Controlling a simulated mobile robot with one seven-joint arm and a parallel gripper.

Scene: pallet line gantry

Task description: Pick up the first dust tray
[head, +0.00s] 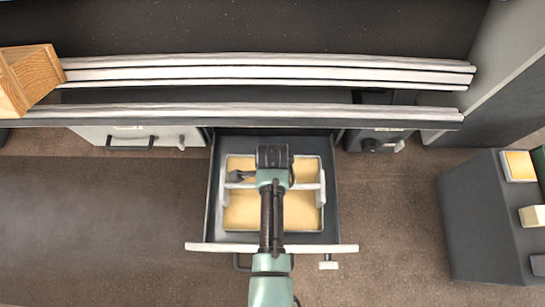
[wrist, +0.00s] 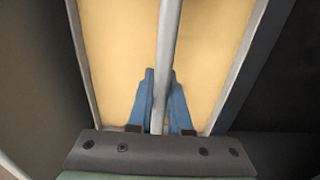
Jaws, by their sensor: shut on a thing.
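The dust tray (head: 246,213) is a light-rimmed tray with a tan inside and a bar across its middle. It lies in the open dark drawer (head: 331,195) in the head view. My gripper (wrist: 160,103) has its blue fingers closed on both sides of the tray's pale bar (wrist: 167,45) in the wrist view. In the head view my arm comes from below, over the drawer front, and hides the middle of the tray and the fingers. I cannot tell whether the tray touches the drawer floor.
White rails (head: 270,73) run across behind the drawer, with a wooden crate (head: 27,78) at their left end. A dark cabinet (head: 487,226) with small items on top stands at the right. The drawer's white front edge (head: 215,247) lies below my arm. Open floor (head: 90,220) is at the left.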

